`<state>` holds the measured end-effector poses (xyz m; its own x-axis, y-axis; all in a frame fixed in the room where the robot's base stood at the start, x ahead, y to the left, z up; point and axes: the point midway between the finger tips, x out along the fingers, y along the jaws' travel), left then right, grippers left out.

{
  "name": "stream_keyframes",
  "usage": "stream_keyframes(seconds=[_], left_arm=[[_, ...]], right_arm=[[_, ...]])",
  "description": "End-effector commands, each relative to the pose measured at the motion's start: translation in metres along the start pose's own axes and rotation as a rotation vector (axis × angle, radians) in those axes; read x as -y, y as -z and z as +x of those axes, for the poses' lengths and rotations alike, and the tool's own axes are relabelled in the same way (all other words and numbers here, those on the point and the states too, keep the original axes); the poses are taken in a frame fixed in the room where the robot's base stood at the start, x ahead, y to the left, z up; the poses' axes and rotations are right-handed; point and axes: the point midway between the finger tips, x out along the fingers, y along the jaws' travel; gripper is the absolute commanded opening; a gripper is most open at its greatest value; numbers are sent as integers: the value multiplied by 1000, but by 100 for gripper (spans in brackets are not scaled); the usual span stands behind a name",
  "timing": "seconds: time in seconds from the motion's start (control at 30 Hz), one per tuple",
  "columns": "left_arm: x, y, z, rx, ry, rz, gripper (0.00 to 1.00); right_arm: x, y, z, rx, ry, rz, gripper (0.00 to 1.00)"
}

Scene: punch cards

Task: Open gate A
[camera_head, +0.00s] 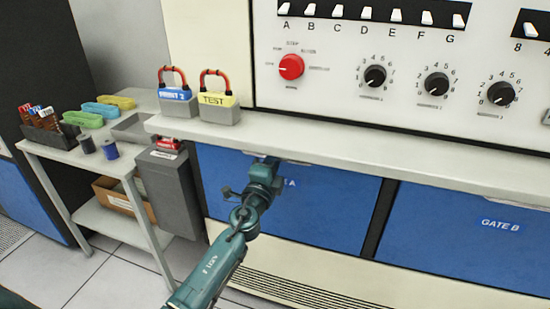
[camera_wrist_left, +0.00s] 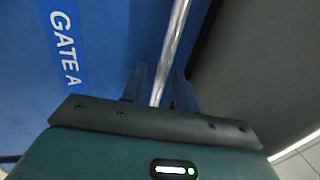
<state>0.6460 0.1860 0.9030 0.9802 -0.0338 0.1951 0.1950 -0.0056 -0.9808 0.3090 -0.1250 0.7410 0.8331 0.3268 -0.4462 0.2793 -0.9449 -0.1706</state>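Gate A (camera_head: 335,215) is a blue panel below the counter in the head view. It looks shut, and my arm hides part of its label. In the left wrist view, gate A (camera_wrist_left: 105,75) fills the left side with its label readable. A shiny metal bar handle (camera_wrist_left: 177,28) runs down between the fingers of my left gripper (camera_wrist_left: 160,75). The fingers are apart, one on each side of the bar, with small gaps visible. In the head view, my left gripper (camera_head: 266,163) is at the gate's upper edge, just under the counter. My right gripper is not in view.
The white counter (camera_head: 330,150) juts out above the gate. Gate B (camera_head: 470,240) is to the right. A grey bin (camera_head: 175,195) hangs at the left, beside a side table (camera_head: 75,155). Two padlocks, blue (camera_head: 178,103) and yellow (camera_head: 220,110), stand on the counter.

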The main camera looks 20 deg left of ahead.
Motion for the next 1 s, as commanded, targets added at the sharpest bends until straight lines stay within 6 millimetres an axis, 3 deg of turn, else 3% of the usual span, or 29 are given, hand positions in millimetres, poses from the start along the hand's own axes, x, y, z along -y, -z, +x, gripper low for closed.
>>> stream_keyframes(seconds=[0.37, 0.73, 1.0], left_arm=[[0, 0, 6, 0, 0, -2, 30], [0, 0, 6, 0, 0, -1, 0], [0, 0, 6, 1, 0, -1, 0]], right_arm=[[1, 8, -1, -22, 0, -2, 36], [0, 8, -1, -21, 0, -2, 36], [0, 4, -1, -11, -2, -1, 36]])
